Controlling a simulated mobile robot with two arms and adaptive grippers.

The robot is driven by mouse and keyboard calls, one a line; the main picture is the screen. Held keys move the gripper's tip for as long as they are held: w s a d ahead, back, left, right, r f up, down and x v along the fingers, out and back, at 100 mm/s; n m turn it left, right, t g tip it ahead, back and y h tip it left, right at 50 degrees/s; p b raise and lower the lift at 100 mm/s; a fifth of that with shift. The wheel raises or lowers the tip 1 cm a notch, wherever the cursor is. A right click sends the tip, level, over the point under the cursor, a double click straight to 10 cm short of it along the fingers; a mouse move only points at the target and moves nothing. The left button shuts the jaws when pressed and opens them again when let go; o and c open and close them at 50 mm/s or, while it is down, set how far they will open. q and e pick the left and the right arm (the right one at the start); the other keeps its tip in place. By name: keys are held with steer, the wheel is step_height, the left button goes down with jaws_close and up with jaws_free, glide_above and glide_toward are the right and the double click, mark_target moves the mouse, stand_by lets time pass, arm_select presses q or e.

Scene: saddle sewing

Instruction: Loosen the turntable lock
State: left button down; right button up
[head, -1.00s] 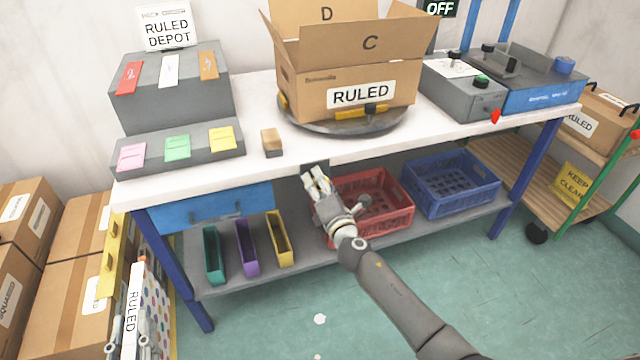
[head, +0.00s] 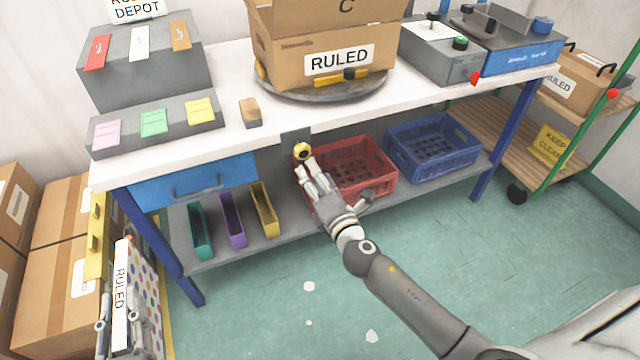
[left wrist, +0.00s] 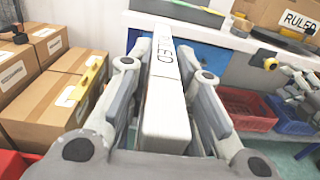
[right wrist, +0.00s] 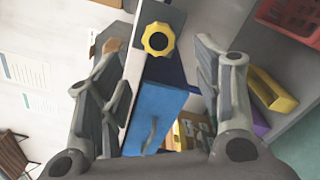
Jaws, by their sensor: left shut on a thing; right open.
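The yellow lobed knob (head: 302,151) is on a grey plate under the table's front edge, below the turntable (head: 325,90). It also shows in the right wrist view (right wrist: 158,39), ahead of and between the fingers. My right gripper (head: 308,170) is open, with its fingers just below the knob in the head view; I cannot tell whether they touch it. It also shows in the right wrist view (right wrist: 160,60). My left gripper (head: 121,318) is shut on a white panel labelled RULED (left wrist: 165,100), with coloured dots on its side, at the lower left.
A cardboard box (head: 320,55) labelled RULED stands on the turntable. A red crate (head: 392,178) and a blue crate (head: 470,155) stand on the lower shelf. Brown cartons (head: 60,265) are stacked at left.

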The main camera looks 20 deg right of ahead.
steer(key=shift+s, duration=1.15)
